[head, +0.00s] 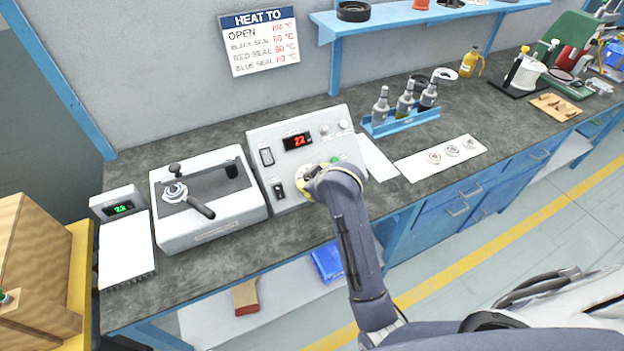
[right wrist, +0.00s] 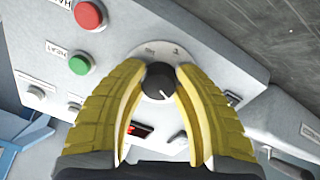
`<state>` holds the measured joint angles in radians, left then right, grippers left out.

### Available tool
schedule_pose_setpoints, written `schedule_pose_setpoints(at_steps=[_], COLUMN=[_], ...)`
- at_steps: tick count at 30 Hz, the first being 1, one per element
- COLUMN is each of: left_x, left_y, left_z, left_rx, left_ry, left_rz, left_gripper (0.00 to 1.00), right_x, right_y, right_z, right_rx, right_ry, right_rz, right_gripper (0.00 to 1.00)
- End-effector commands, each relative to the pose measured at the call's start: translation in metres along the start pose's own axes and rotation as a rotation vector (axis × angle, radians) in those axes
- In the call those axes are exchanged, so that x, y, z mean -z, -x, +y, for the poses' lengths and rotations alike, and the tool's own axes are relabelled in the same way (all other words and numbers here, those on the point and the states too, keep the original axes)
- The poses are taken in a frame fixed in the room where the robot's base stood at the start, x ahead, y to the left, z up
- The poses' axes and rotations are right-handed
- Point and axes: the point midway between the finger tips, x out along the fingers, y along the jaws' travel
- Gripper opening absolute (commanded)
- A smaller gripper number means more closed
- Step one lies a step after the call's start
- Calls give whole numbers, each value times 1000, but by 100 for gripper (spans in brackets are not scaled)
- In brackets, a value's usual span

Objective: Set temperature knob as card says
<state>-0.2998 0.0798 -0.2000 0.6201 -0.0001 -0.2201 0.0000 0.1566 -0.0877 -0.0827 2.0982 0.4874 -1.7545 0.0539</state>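The control box (head: 262,140) stands on the bench with a red display (head: 297,142) that seems to read 22. My right gripper (head: 312,180) is at the lower part of its front panel and hides the knob in the head view. In the right wrist view the round black knob (right wrist: 158,82) sits between the yellow fingertips of my right gripper (right wrist: 161,72), which appear to press on both sides. A white pointer mark faces the lower right. The card (head: 260,42) on the wall reads HEAT TO OPEN, with black, red and blue seal lines; its figures are blurred. My left gripper is out of view.
A grey device with a lever (head: 208,210) and a scale with a green display (head: 120,208) stand left of the box. A blue rack (head: 402,122) of bottles and a white sheet (head: 440,157) with several rings lie right. Red (right wrist: 88,15) and green (right wrist: 80,64) buttons are near the knob.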

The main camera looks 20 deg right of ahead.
Motion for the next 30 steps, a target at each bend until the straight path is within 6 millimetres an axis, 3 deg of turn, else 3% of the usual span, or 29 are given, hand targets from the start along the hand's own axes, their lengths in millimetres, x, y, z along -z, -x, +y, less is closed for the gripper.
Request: schedule_pose_setpoints(at_steps=[4, 14, 30], left_x=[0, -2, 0], left_y=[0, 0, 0], left_z=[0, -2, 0], left_rx=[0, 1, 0], left_ry=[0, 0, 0], left_rz=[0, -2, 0], left_gripper=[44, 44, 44], right_x=[-1, 1, 0], right_y=[0, 5, 68], right_z=[-1, 0, 0], right_rx=[1, 0, 1], right_ry=[0, -1, -2], right_rz=[-2, 3, 2], right_gripper=[44, 44, 44])
